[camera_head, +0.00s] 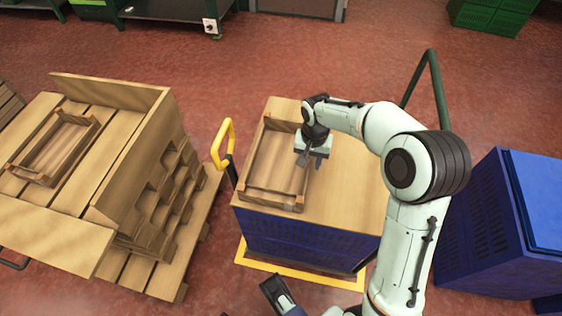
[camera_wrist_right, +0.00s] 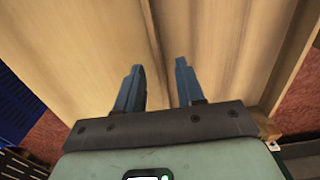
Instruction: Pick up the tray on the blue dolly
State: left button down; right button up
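A shallow wooden tray (camera_head: 272,197) lies on the left part of the wooden top of the blue dolly (camera_head: 305,240). My right gripper (camera_head: 310,162) points down at the tray's right side wall. In the right wrist view the two fingers of this gripper (camera_wrist_right: 159,78) stand apart, with a thin wooden edge running between them. I cannot tell whether either finger touches the wood. A dark and white part at the bottom of the head view, probably my left gripper (camera_head: 279,294), is low in front of the dolly; its fingers do not show clearly.
A yellow handle (camera_head: 222,145) rises at the dolly's left. A wooden pallet box (camera_head: 135,200) with another tray (camera_head: 54,148) stands at the left. A blue crate (camera_head: 490,235) is at the right, with a green post (camera_head: 438,90) behind. Red floor lies open behind the dolly.

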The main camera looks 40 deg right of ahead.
aim_at(310, 166)
notch_tip(310, 166, down, 3)
jog(key=shift+f+b, duration=0.15)
jog(key=shift+b, duration=0.25)
grip_shut()
jog(key=shift+r, duration=0.25)
